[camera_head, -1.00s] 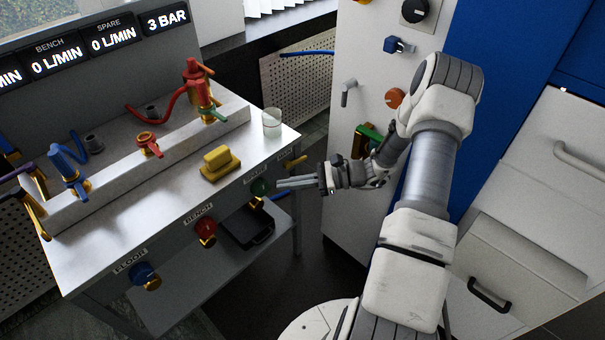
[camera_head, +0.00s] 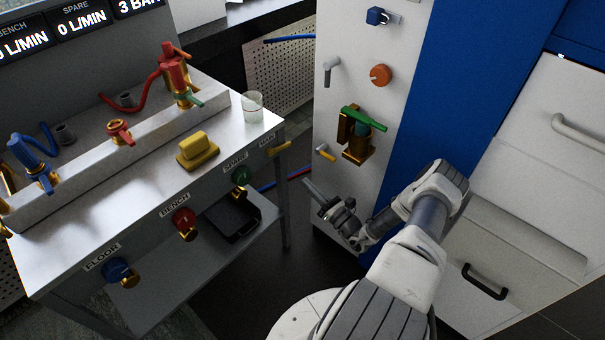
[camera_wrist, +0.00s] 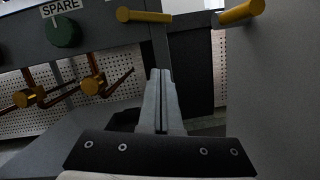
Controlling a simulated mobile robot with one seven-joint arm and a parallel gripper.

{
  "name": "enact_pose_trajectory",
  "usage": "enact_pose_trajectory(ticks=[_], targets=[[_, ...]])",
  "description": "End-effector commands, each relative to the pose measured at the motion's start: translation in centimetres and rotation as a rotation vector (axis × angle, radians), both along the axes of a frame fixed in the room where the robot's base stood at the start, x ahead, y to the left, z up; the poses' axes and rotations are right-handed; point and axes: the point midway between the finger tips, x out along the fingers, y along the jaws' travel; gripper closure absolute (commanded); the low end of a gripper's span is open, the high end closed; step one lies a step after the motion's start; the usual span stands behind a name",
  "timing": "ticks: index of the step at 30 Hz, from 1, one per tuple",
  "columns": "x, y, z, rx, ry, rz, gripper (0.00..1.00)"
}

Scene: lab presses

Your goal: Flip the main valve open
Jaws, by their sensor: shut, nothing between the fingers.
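The main valve's yellow lever (camera_head: 279,149) sticks out at the right front corner of the bench, by the MAIN label. A yellow lever (camera_wrist: 143,15), which looks like the same one, lies roughly level at the top of the wrist view. My gripper (camera_head: 308,184) is shut and empty, below and to the right of the lever in the head view, and not touching it. In the wrist view its fingertips (camera_wrist: 160,73) point up the picture towards the bench leg, below the lever.
The green SPARE knob (camera_head: 241,175), red BENCH knob (camera_head: 184,222) and blue FLOOR knob (camera_head: 117,270) line the bench front. A white cabinet with a yellow-tipped handle (camera_head: 325,153) and a green-levered brass valve (camera_head: 357,138) stands close right. A glass beaker (camera_head: 252,106) stands on the bench.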

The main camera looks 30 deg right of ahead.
Motion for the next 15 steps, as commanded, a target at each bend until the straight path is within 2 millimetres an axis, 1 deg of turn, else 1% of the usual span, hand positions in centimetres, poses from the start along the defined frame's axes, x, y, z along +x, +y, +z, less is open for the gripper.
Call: enact_pose_trajectory(ticks=[12,13,15], targets=[[8.2,2.6,1.9,-0.002,-0.002,0.006,1.0],[8.6,2.6,2.2,-0.002,-0.001,0.006,1.0],[8.4,2.1,3.5,-0.003,-0.001,0.004,1.0]])
